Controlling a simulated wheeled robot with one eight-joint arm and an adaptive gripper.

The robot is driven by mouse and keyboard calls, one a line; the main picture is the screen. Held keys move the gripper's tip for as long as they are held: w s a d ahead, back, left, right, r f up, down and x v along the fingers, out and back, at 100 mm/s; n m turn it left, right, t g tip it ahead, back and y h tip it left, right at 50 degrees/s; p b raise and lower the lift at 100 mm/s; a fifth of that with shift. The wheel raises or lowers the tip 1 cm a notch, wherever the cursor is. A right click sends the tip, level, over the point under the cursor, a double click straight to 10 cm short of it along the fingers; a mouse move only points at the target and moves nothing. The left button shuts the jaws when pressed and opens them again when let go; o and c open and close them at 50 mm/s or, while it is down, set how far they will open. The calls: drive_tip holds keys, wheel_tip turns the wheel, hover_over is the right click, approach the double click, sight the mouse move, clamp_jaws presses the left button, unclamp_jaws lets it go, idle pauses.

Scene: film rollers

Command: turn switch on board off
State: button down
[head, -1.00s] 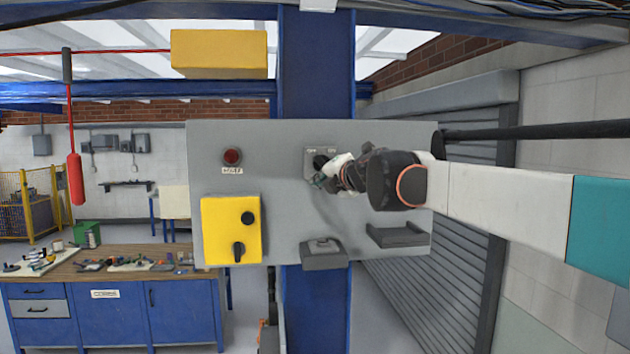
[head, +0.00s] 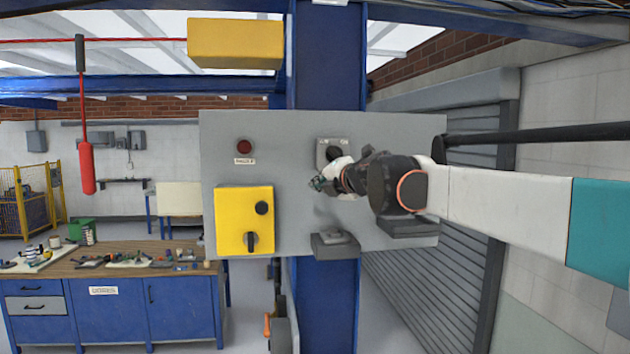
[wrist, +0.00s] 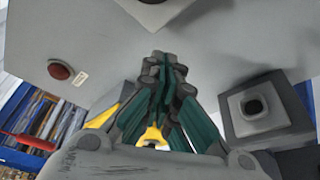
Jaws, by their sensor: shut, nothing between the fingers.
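The grey board (head: 290,215) is mounted on a blue post. Its switch (head: 334,153), a dark knob on a small grey plate with labels above, is at the upper middle of the board. The knob is partly covered by my arm, and its setting cannot be read. My gripper (head: 317,184) is just below and left of the knob, apparently apart from it. In the wrist view my gripper's fingers (wrist: 166,62) are closed together and empty. The switch plate (wrist: 165,12) is cut off at the top edge there.
A red button (head: 244,147) is on the board's left, above a yellow box (head: 232,205) with black knobs. A grey box (head: 335,250) juts from the lower edge; it also shows in the wrist view (wrist: 238,128). A workbench (head: 120,300) stands at the left.

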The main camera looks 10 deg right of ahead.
drive_tip(key=b+v, duration=0.1)
drive_tip(key=v, duration=0.8)
drive_tip(key=shift+s+d+r+b, duration=0.2)
drive_tip(key=shift+d+r+b, duration=0.1)
drive_tip(key=shift+d+r, duration=0.1)
drive_tip(key=shift+d, duration=0.15)
